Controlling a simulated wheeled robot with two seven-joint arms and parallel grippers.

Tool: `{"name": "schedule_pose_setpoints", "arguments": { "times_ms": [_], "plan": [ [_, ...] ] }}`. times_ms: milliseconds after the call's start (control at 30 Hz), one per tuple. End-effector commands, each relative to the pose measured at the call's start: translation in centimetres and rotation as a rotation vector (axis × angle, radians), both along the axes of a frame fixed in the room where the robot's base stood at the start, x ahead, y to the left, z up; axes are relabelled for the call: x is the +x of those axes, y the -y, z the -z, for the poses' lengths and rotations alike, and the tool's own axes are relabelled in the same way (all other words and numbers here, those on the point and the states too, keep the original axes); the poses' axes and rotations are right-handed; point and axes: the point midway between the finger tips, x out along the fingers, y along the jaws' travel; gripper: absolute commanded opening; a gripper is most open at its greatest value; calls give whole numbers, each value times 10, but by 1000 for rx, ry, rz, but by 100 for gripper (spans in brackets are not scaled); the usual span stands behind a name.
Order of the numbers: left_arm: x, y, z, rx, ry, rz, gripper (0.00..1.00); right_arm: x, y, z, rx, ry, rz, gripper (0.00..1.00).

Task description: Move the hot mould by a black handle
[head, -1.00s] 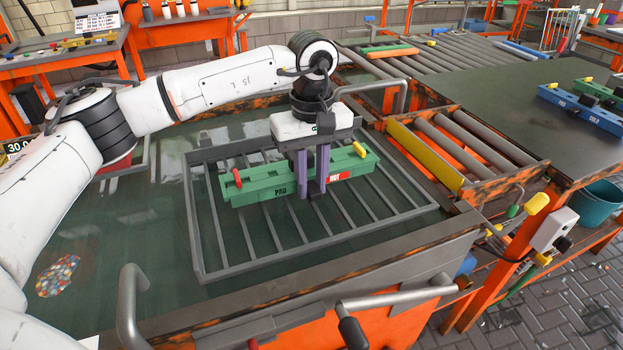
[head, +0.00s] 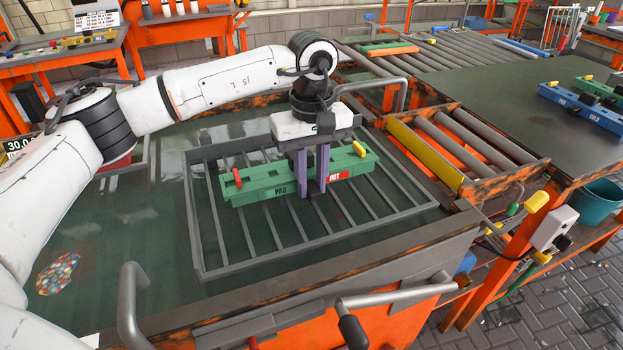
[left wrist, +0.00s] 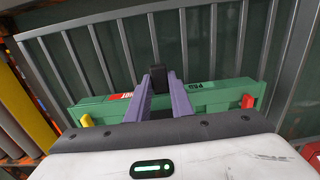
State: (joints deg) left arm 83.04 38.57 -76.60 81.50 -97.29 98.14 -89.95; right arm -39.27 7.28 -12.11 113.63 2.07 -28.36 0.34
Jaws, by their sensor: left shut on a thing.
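The green mould (head: 262,185) has a red HOT label, a dark PAD marking, a red knob at its left end and a yellow one at its right end. It is over the grey slatted rack (head: 225,268) in the dark green tank; I cannot tell whether it touches the slats. My left gripper (head: 310,192) has its purple fingers shut at the mould's middle, on the black handle (left wrist: 158,78), which shows between the fingers in the left wrist view. The mould (left wrist: 215,97) also spans that view. My right gripper is not in view.
A roller conveyor (head: 465,140) with a yellow side plate stands right of the tank. A dark table (head: 500,90) at the right holds blue moulds (head: 580,108). A grey bent rail (head: 130,300) rises at the tank's front edge. A teal bucket (head: 597,203) stands far right.

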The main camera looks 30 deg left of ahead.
Motion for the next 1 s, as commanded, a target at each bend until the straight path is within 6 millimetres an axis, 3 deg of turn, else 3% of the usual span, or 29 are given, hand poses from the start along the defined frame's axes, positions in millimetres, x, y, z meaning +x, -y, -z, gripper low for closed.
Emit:
{"name": "schedule_pose_setpoints", "arguments": {
  "times_ms": [1000],
  "plan": [
    [1, 0, 2, -2, 6, 0, 0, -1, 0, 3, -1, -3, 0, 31]
  ]
}}
